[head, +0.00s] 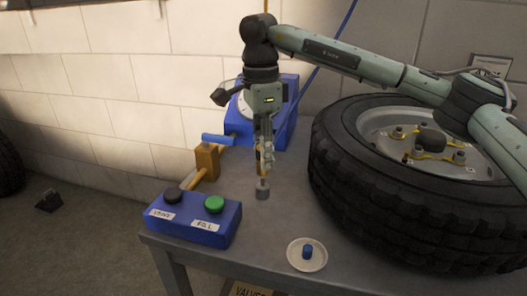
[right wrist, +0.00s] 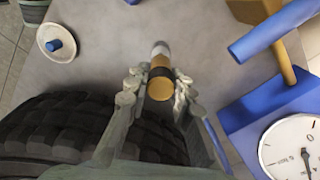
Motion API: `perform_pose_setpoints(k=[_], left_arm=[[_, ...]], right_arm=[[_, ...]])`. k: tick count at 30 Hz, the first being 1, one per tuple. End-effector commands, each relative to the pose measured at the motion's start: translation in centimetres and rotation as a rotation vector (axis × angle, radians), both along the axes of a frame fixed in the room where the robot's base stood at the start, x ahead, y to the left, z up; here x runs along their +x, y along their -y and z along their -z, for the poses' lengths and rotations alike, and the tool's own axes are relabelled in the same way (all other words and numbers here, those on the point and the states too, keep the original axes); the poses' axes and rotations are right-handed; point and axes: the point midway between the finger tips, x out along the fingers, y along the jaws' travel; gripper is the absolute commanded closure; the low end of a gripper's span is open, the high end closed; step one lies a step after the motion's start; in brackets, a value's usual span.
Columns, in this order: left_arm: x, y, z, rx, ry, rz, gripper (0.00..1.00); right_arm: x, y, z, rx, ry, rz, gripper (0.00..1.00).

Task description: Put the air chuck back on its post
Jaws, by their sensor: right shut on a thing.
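My right gripper (head: 265,160) points down over the grey table and is shut on the air chuck (head: 262,190), an orange-brown piece with a grey end. In the right wrist view the chuck (right wrist: 160,85) sits between the two fingers, its grey end pointing away from the camera. I cannot tell whether that end touches the table. A short blue post (head: 307,252) stands in a round white dish (head: 293,262) at the table's front, right of and nearer than the chuck. The post (right wrist: 54,45) is bare and upright. My left gripper is not in view.
A blue box (head: 190,235) with a black and a green button, labelled FILL, stands front left. An orange block with a blue lever (head: 207,160) is behind it. A blue gauge box (head: 285,120) stands at the back. A large tyre (head: 350,190) fills the right side.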

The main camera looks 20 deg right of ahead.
Motion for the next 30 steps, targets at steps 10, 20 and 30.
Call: perform_pose_setpoints(k=[10,20,30], left_arm=[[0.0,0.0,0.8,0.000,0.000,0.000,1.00],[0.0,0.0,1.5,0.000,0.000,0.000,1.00],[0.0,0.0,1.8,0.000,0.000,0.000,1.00]], right_arm=[[0.0,0.0,1.3,0.000,0.000,0.000,1.00],[0.0,0.0,2.4,0.000,0.000,0.000,1.00],[0.0,0.0,3.0,0.001,0.000,0.000,1.00]])
